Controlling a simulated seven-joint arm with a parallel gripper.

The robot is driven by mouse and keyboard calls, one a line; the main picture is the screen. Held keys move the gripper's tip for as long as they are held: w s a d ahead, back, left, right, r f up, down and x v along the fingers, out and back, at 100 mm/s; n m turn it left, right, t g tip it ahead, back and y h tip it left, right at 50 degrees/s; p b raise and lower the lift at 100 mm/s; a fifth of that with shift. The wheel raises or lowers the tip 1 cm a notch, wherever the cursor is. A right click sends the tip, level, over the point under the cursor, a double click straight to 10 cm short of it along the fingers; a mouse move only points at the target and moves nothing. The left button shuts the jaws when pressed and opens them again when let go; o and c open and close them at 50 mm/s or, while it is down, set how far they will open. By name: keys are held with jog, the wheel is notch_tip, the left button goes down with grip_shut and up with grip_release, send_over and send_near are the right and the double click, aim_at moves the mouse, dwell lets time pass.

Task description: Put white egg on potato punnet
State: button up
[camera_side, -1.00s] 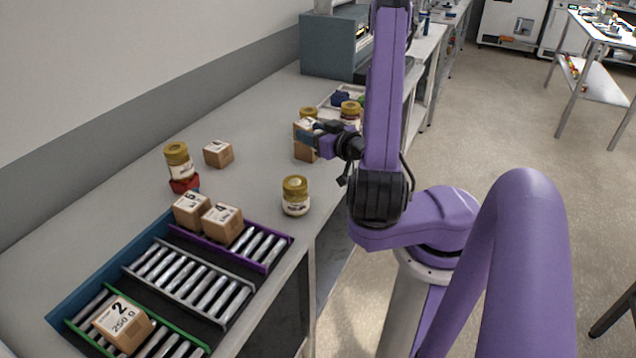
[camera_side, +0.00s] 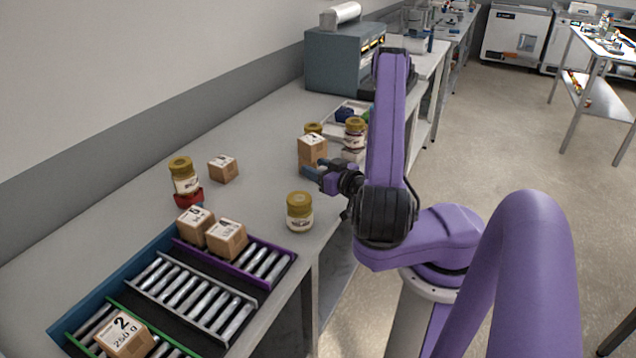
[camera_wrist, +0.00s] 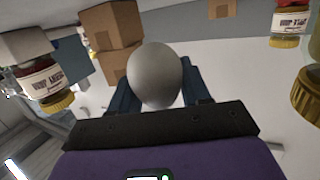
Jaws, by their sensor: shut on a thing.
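The white egg (camera_wrist: 155,75) is between the two fingers of my gripper (camera_wrist: 160,92) in the wrist view, and the gripper is shut on it. In the side view my gripper (camera_side: 318,172) is just in front of a stack of two brown boxes (camera_side: 312,148), above the bench; I cannot make out the egg there. The stack also shows behind the egg in the wrist view (camera_wrist: 112,38). I cannot pick out the potato punnet in either view.
A gold-lidded jar (camera_side: 299,212) stands nearer on the bench (camera_side: 255,130). Another jar (camera_side: 184,176) stands on a red item. A jar (camera_side: 355,133) and a tray (camera_side: 342,106) are behind my gripper. Boxes sit on the roller racks (camera_side: 190,290) at the front.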

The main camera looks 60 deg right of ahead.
jog(key=shift+f, duration=2.05)
jog(key=shift+f, duration=0.1)
jog(key=o, duration=0.8)
jog(key=v, duration=0.5)
jog(key=shift+s, duration=0.45)
jog(key=shift+o, duration=0.2)
jog(key=shift+s+a, duration=0.5)
jog(key=shift+s, duration=0.2)
